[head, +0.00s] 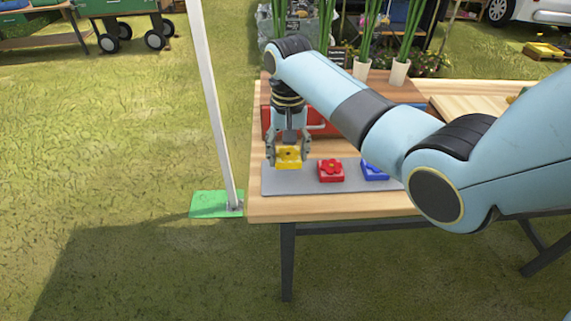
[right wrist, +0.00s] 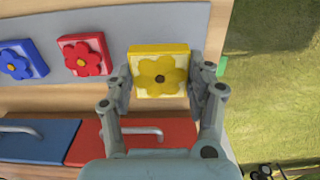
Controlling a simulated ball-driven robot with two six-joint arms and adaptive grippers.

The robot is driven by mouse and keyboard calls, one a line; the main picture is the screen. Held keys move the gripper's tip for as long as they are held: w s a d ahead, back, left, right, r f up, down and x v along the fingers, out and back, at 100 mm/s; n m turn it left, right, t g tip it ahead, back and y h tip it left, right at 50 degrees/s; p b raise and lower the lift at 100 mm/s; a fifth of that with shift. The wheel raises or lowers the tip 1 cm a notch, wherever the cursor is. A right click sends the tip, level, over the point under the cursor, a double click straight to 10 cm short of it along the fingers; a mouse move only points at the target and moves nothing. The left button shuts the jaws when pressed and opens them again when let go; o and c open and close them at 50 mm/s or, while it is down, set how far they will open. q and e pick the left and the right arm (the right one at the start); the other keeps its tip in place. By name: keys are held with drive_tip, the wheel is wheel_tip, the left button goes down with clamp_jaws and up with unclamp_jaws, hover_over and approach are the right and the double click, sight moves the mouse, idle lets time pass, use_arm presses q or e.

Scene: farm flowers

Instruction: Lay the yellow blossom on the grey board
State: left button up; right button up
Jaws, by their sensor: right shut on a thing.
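The yellow blossom (head: 289,158), a square block with a raised flower, is between the fingers of my right gripper (head: 289,150). In the right wrist view the yellow blossom (right wrist: 160,72) is gripped at its left and right sides by the right gripper (right wrist: 161,85). The grey board (head: 300,189) lies on the table's front part. The blossom is over the board's left part; I cannot tell whether it touches the board. My left gripper is in neither view.
A red blossom block (head: 330,170) and a blue one (head: 374,171) lie on the board, right of the yellow one. A red box (right wrist: 150,135) and a blue box (right wrist: 40,140) stand behind. A white pole (head: 212,100) rises left of the wooden table (head: 300,208).

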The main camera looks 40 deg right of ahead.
sight(284, 176)
drive_tip(key=shift+w+a+f, duration=0.2)
drive_tip(key=shift+a+f, duration=0.1)
drive_tip(key=shift+a, duration=0.05)
drive_tip(key=shift+f, duration=2.05)
drive_tip(key=shift+f, duration=0.1)
drive_tip(key=o, duration=1.1)
wheel_tip(284, 176, up, 12)
drive_tip(key=shift+r, duration=0.1)
